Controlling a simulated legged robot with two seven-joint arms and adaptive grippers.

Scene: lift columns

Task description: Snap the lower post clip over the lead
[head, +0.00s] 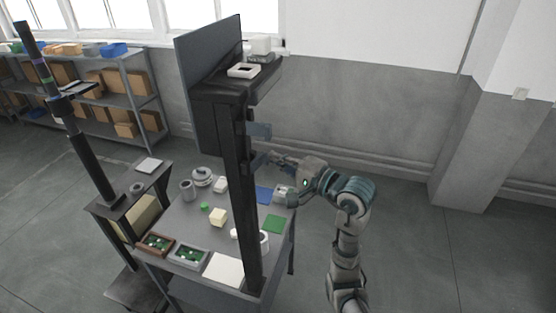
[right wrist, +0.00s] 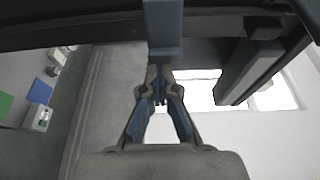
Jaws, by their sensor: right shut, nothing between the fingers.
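A tall dark post (head: 240,190) stands at the front of the bench. Two blue-grey clips stick out from its right side, an upper clip (head: 259,130) and a lower clip (head: 258,161). My right gripper (head: 270,158) is shut and empty, at the height of the lower clip and just right of it. In the right wrist view the shut fingers (right wrist: 160,98) point at a blue-grey bar (right wrist: 163,30), which looks like the lower clip; whether they touch it I cannot tell. A second blue-grey bar (right wrist: 248,70) is to its right. I cannot make out the lead. My left gripper is out of view.
The bench (head: 190,220) holds trays with green boards (head: 187,257), a blue mat (head: 264,194), a green mat (head: 272,224) and small parts. A dark mast (head: 85,150) stands at left. A shelf with boxes (head: 110,90) is behind. Floor at right is clear.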

